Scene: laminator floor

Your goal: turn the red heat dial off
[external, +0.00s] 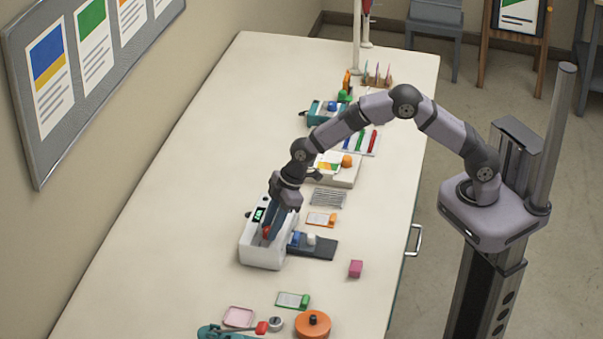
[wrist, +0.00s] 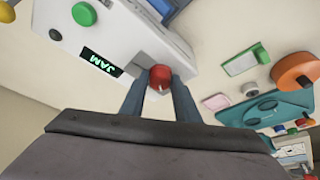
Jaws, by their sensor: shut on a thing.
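The white laminator (external: 262,247) stands on the long table, and its body also shows in the wrist view (wrist: 115,25). Its small dark display (wrist: 101,62) reads "JAM" in green letters. The red heat dial (wrist: 159,77) sits on the laminator's side. My gripper (wrist: 158,88) is shut on the dial, with one blue-grey finger on each side of it. In the external view my gripper (external: 268,227) reaches down to the laminator, and only a little of the red dial (external: 265,231) shows. A green knob (wrist: 84,14) and a small black knob (wrist: 55,35) are on the laminator.
A dark tray (external: 322,247) adjoins the laminator on the right. The table left of the laminator is clear.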

